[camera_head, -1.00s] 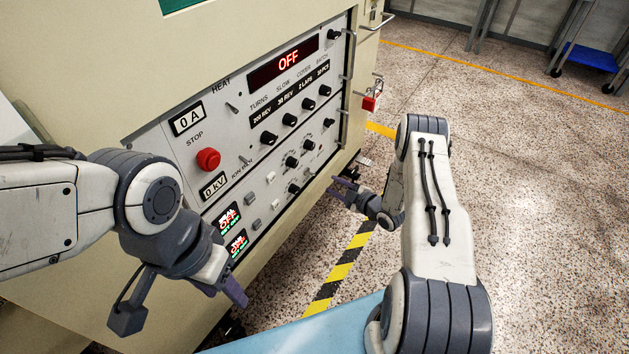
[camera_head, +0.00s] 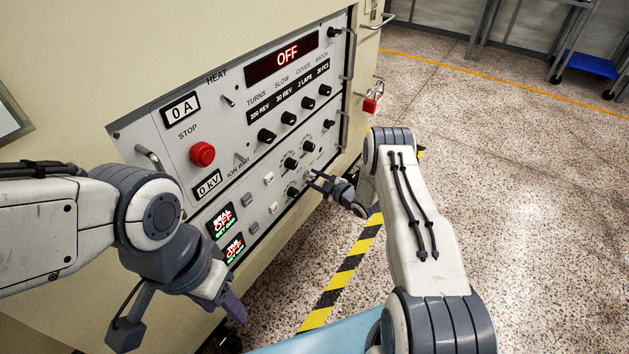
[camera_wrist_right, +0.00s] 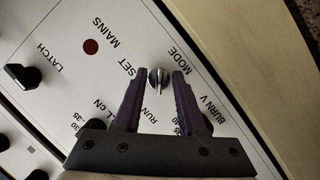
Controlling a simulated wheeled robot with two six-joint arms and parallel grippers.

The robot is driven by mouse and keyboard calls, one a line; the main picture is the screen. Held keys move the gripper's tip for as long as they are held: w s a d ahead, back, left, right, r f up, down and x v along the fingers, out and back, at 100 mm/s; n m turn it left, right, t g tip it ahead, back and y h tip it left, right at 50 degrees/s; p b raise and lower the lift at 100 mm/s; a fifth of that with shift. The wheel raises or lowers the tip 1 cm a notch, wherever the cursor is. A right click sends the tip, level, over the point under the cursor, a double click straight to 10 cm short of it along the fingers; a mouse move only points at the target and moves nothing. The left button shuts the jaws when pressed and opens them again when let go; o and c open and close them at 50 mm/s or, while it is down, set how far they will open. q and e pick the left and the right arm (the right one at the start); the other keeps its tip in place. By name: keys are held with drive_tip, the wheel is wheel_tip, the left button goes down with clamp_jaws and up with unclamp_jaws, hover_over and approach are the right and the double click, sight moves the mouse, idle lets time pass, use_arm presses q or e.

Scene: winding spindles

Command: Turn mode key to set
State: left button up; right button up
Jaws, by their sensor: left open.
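The mode key (camera_wrist_right: 158,79) is a small metal key switch on the pale panel, between the MODE label and the RUN label in the right wrist view. Its narrow grip points down the picture, towards RUN; SET is to its left. My right gripper (camera_wrist_right: 160,76) is open, with one dark finger on each side of the key and a slim gap. In the head view my right gripper (camera_head: 318,182) is at the lower right of the machine front. My left gripper (camera_head: 232,302) is open and empty, low in front of the panel's left part.
The red stop button (camera_head: 202,154), several black knobs (camera_head: 267,136) and lit displays (camera_head: 222,221) cover the panel (camera_head: 232,128). A red LATCH-side lamp (camera_wrist_right: 90,47) and black latch knob (camera_wrist_right: 24,76) lie left of the key. Metal handles stand out at the panel's right edge.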

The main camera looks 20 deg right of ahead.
clamp_jaws()
